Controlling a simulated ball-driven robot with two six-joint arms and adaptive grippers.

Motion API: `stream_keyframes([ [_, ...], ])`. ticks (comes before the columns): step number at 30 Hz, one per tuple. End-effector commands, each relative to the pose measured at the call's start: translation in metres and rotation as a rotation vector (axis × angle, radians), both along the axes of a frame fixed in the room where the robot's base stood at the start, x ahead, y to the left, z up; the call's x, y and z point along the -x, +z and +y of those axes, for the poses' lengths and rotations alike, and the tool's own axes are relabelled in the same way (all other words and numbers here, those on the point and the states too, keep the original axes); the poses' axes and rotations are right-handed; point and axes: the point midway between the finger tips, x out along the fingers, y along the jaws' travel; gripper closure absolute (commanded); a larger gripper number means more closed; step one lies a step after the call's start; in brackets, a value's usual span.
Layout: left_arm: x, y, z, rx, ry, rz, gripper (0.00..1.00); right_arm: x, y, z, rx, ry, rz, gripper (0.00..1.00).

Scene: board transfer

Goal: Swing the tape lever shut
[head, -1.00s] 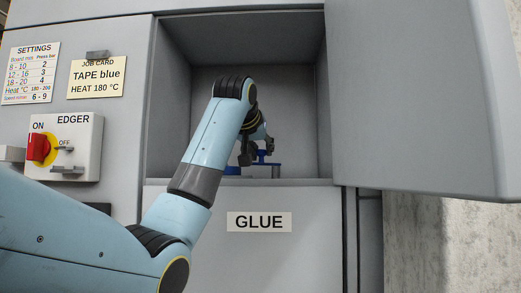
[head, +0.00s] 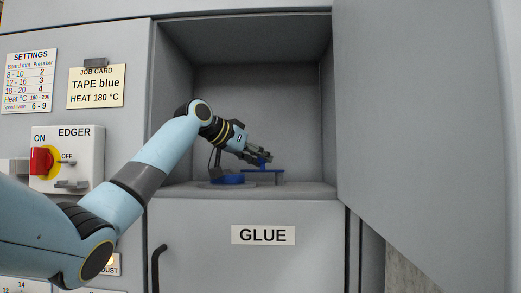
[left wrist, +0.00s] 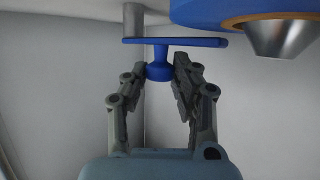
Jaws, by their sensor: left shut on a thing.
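The tape lever (left wrist: 185,42) is a flat blue bar on a grey post, with a blue knob hanging from it in the left wrist view. In the head view the blue lever (head: 266,170) shows small inside the open glue compartment. My left gripper (left wrist: 160,70) has its fingers on either side of the knob and is shut on it. In the head view the left gripper (head: 262,155) reaches in from the left, tilted down to the right. The fingertips partly hide the knob. My right gripper is not in view.
A blue tape roll (head: 228,179) lies on the compartment floor left of the lever; it looms close in the left wrist view (left wrist: 240,12). The compartment's side walls are near. A large open door (head: 420,130) stands at right. The EDGER switch box (head: 88,150) is at left.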

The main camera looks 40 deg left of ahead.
Motion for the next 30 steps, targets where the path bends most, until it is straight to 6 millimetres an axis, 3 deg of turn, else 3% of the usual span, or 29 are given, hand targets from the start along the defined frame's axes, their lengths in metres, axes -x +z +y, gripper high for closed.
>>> stream_keyframes([
  [17, -0.0021, 0.0002, 0.0018, -0.002, -0.046, -0.002, 1.00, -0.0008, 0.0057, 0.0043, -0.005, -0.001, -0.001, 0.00],
  [18, -0.0021, 0.0002, 0.0018, -0.002, -0.045, -0.001, 0.72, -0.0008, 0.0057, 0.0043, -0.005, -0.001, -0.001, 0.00],
  [23, -0.0021, 0.0002, 0.0017, -0.002, -0.045, -0.001, 0.52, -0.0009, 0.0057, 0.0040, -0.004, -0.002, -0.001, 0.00],
  [30, -0.0018, 0.0001, 0.0016, -0.002, -0.045, 0.000, 0.51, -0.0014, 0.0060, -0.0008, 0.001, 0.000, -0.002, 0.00],
])
